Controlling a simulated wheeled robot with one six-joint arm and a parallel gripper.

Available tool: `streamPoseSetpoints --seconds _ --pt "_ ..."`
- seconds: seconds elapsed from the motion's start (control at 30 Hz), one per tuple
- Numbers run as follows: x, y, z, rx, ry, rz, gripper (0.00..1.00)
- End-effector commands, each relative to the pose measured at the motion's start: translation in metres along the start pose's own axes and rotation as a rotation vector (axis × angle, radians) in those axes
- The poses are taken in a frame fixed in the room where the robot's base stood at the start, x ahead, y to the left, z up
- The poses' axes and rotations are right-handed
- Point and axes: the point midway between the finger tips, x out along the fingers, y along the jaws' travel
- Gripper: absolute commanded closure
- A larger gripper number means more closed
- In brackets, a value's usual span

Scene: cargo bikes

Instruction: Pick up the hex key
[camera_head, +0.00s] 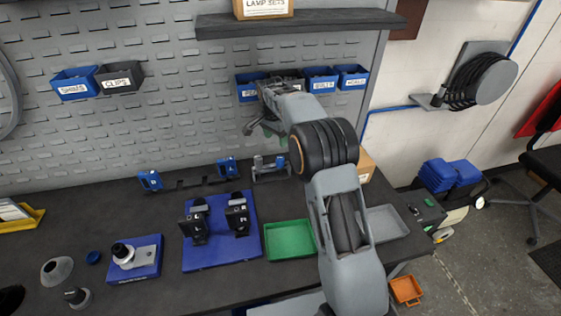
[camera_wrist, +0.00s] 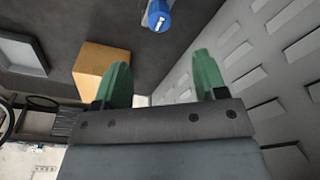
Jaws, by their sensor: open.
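I cannot make out a hex key in either view. My gripper (camera_head: 258,128) is raised in front of the grey pegboard, above the back of the workbench. In the wrist view its two green fingers (camera_wrist: 162,72) stand well apart, with nothing between them. A blue item with a small white mark (camera_wrist: 158,16) shows beyond the fingers at the top of the wrist view. My arm hides part of the bench and the back wall bins in the head view.
The dark workbench (camera_head: 100,200) carries a blue mat (camera_head: 215,255) with black fixtures, a green tray (camera_head: 290,240) and a grey tray (camera_head: 387,222). A cardboard box (camera_wrist: 100,65) is near my gripper's left finger in the wrist view.

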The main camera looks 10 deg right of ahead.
Motion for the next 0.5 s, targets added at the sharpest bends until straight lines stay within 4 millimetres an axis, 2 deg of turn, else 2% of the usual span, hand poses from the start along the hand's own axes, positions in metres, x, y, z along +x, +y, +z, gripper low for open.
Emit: streamPoseSetpoints --seconds 0.1,0.3,0.5 --pt "0.023 0.001 0.000 0.002 -0.002 0.005 0.35" --pt "0.054 0.001 -0.001 0.001 -0.002 0.005 0.35" --pt "0.069 0.001 -0.001 0.000 0.000 0.001 0.35"
